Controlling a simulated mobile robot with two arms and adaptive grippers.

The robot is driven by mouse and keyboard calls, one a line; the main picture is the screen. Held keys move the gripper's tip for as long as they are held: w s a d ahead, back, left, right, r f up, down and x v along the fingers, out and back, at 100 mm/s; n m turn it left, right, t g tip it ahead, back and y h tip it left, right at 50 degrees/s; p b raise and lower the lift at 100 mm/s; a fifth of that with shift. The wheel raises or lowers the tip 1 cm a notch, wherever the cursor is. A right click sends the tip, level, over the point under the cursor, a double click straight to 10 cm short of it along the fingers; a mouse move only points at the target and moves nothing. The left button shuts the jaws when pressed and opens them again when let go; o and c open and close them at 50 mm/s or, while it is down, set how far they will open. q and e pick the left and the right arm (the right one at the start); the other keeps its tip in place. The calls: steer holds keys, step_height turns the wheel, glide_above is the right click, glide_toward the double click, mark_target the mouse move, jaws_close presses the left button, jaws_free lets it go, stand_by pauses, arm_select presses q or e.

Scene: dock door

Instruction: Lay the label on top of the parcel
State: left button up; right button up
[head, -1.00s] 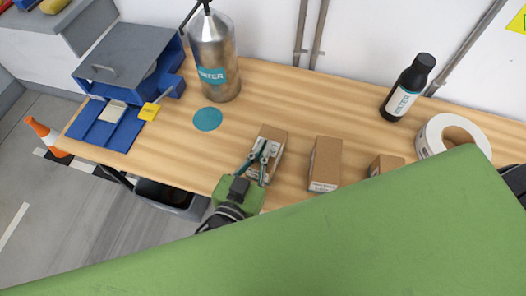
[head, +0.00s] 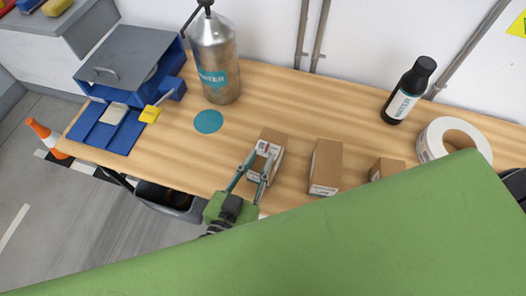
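A small cardboard parcel (head: 273,136) stands on the wooden bench in front of my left gripper. A white label (head: 267,149) with a small reddish mark lies on the upper face of this parcel, towards its near end. My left gripper (head: 260,162) is open, with its two fingers apart over the near part of the parcel. The label shows between and just beyond the fingertips; I cannot tell whether they touch it. My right gripper is not in view.
Two more cardboard boxes (head: 326,163) (head: 389,167) stand to the right. A tape roll (head: 435,133), black bottle (head: 408,92) and metal water canister (head: 216,60) stand on the bench (head: 300,100). A blue tray (head: 85,125) and a teal disc (head: 208,121) are left. A green surface fills the foreground.

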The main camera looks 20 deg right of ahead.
arm_select(q)
steer(key=v, duration=0.8)
steer(key=shift+s+a, duration=0.15)
steer(key=shift+s, duration=0.05)
